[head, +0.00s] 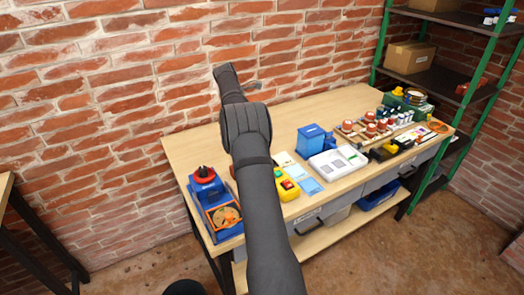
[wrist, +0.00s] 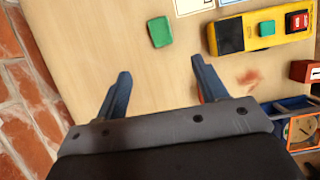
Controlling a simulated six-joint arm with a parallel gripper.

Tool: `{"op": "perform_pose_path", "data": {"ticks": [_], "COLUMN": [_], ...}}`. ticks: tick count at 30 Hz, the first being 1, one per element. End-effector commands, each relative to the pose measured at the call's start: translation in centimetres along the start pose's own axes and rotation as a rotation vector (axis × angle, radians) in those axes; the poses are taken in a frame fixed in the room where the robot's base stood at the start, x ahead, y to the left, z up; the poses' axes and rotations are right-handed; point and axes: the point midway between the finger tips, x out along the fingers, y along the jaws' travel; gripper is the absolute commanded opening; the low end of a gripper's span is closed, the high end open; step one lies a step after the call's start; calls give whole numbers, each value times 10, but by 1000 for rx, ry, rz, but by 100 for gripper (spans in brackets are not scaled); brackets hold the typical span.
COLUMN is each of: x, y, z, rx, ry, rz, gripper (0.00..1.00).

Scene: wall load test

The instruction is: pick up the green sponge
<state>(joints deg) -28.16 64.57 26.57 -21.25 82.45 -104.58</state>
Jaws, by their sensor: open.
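The green sponge (wrist: 160,32) is a small flat green block lying on the wooden tabletop at the top middle of the wrist view. My gripper (wrist: 159,66) is open and empty, with its two dark blue fingers spread apart. The sponge appears beyond the fingertips, between their lines, and apart from both. In the head view my dark arm reaches over the workbench (head: 185,150), and I cannot make out the sponge there; it is probably hidden behind the arm.
A yellow control box (wrist: 262,28) with green and red buttons lies right of the sponge. A blue device (head: 207,185) stands at the bench's left end. A white tray (head: 338,162) and a blue box (head: 311,139) stand further right. A brick wall (wrist: 22,110) borders the bench.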

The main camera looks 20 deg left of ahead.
Motion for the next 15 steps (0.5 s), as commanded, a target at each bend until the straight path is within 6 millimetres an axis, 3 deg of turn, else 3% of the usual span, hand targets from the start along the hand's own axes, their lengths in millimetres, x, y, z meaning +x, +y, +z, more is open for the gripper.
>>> {"op": "perform_pose_path", "data": {"ticks": [5, 15], "x": [12, 85], "y": [6, 5], "z": [-7, -6], "rx": [-30, -27], "ry": [-8, -6], "rz": [0, -2], "gripper": [65, 65]}}
